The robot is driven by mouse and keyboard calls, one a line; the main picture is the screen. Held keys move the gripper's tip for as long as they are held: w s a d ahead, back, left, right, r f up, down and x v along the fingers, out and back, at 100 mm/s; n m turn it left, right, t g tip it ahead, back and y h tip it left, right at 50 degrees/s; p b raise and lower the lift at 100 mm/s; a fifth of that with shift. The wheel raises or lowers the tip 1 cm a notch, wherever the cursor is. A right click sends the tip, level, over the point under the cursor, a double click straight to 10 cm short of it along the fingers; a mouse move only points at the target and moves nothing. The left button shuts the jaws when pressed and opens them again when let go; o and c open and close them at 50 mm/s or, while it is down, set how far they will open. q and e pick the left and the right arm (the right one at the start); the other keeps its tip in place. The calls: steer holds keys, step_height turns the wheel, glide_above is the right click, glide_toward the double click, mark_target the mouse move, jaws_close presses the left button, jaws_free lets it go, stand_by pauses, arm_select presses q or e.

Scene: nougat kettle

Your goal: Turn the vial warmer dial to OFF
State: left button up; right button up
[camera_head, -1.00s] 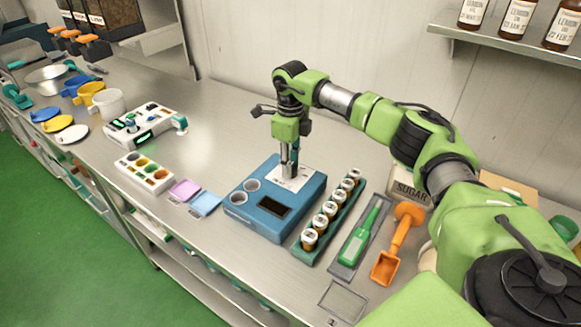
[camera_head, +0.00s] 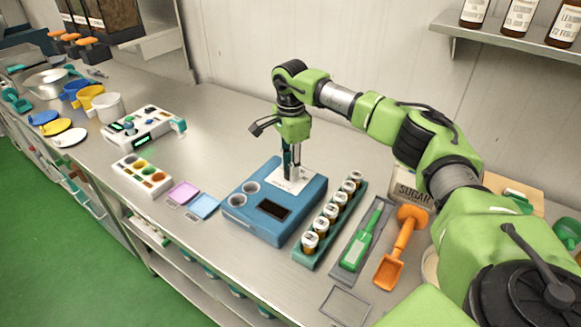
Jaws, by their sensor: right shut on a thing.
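The vial warmer (camera_head: 265,232) is a blue box on the steel counter, with two round wells on its left, a dark display in front and a white label plate at the back. My right gripper (camera_head: 291,176) points straight down over the white plate and is shut on the dial there. The fingers hide the dial, so its setting cannot be read. My left gripper is not in view.
A green rack of capped vials (camera_head: 329,226) stands close to the right of the warmer. Beyond it lie a green-handled tool (camera_head: 359,246) on a tray and an orange scoop (camera_head: 398,255). Purple and blue lids (camera_head: 205,206) lie left. The counter behind the warmer is clear.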

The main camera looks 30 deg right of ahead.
steer(key=shift+w+r+n, duration=0.1)
steer(key=shift+n, duration=0.7)
steer(key=o, duration=1.1)
step_height(320, 180, up, 12)
